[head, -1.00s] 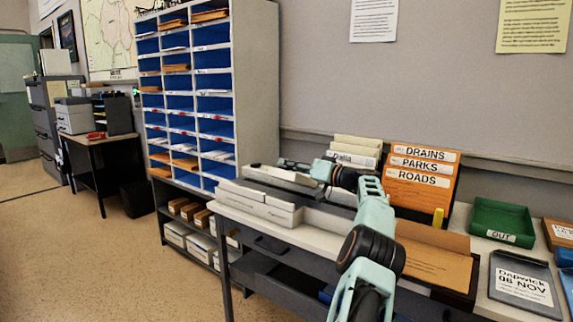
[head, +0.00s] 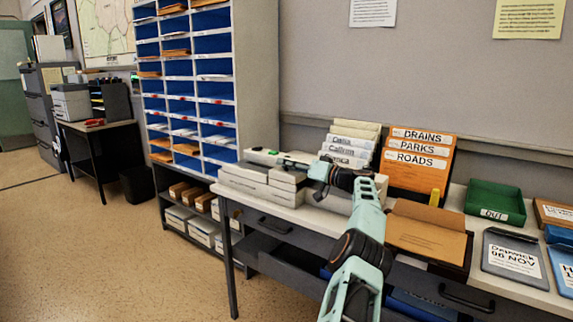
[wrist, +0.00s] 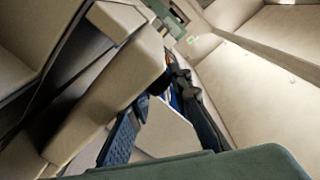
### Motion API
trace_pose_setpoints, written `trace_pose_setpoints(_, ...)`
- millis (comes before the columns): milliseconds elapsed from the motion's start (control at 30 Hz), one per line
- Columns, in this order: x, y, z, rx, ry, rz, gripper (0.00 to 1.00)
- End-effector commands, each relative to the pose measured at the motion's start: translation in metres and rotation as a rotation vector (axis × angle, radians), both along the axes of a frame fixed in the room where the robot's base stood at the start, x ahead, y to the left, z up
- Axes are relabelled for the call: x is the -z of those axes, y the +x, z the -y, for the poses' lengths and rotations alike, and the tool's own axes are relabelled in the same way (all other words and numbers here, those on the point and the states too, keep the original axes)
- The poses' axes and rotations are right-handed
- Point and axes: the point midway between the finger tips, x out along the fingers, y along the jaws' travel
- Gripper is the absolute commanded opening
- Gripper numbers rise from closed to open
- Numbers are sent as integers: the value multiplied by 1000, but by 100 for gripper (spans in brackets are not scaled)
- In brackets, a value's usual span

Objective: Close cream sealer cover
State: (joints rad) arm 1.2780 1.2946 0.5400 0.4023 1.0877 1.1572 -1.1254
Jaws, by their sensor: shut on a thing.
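The cream sealer (head: 262,190) sits at the left end of the grey-topped table in the head view, a low pale block with a pale upper part. Its cover looks low and nearly flat; whether it is fully down I cannot tell. My gripper (head: 322,176) is at the sealer's right side. In the wrist view my gripper (wrist: 160,125) has a blue ridged pad at left and a dark finger at right, with a pale surface between them. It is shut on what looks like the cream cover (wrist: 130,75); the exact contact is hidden.
White-labelled files (head: 350,145) and an orange file rack (head: 418,160) stand behind my arm. The pigeonhole unit (head: 258,80) stands behind left.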

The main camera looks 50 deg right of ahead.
Motion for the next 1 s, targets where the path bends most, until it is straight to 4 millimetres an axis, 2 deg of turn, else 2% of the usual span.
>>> trace_pose_setpoints(33, 7, 1, -3, -9, 10, -5, 0)
trace_pose_setpoints(333, 9, 1, -4, -13, 10, -9, 0)
trace_pose_setpoints(367, 9, 1, -4, -13, 10, -9, 22)
trace_pose_setpoints(500, 11, 1, -4, -13, 10, -11, 38)
trace_pose_setpoints(833, 13, -1, -1, -6, 10, -16, 38)
trace_pose_setpoints(1000, 13, -13, 2, -2, 10, -17, 38)
